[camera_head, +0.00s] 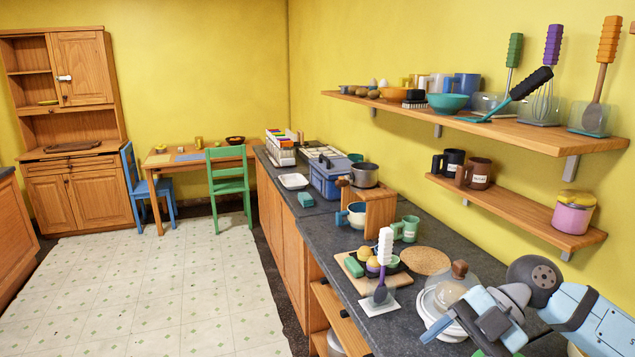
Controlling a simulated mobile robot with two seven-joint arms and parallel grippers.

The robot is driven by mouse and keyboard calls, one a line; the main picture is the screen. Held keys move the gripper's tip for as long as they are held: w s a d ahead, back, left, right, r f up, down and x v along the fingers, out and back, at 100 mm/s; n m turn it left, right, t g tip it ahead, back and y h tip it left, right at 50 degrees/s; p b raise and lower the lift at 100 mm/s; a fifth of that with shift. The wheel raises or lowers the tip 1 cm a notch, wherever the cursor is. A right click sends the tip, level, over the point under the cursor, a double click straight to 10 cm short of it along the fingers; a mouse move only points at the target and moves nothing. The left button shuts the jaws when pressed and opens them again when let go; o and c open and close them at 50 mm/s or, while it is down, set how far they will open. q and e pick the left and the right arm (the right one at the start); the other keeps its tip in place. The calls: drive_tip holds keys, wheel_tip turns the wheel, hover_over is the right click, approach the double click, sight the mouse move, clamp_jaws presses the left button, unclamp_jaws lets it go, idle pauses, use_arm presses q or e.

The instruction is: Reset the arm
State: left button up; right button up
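My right arm comes in from the lower right over the dark counter (405,300). Its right gripper (470,335) points down toward the front of the counter, with its light-blue fingers apart and nothing seen between them. It is just in front of the white plate (428,303) with a glass dome (462,285), partly covering them; I cannot tell if it touches them. My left gripper and arm are not in view.
Close by are a board (352,268) with small foods, a white-handled utensil (385,250), a round cork mat (425,260) and a green mug (410,228). Shelves (520,208) with mugs and utensils hang above. The tiled floor (160,290) at left is clear.

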drive_tip(key=a+m+t+y+p, duration=0.25)
drive_tip(key=a+t+y, duration=0.35)
drive_tip(key=y, duration=0.4)
drive_tip(key=s+d+f+m+t+h+p, duration=0.1)
drive_tip(key=d+f+m+t+h, duration=0.1)
drive_tip(key=f+m+t+h, duration=0.65)
drive_tip(key=d+f+m+t+h, duration=0.2)
drive_tip(key=f+m+t+h, duration=0.35)
drive_tip(key=f+m, duration=0.6)
drive_tip(key=s+f+m+g+h+p, duration=0.1)
drive_tip(key=s+f+g+h, duration=0.3)
drive_tip(key=s+f, duration=0.7)
drive_tip(key=shift+s+d+f+m+g, duration=0.3)
drive_tip(key=shift+s+f+m+g, duration=0.15)
drive_tip(key=shift+m+g, duration=0.45)
drive_tip(key=shift+w, duration=0.1)
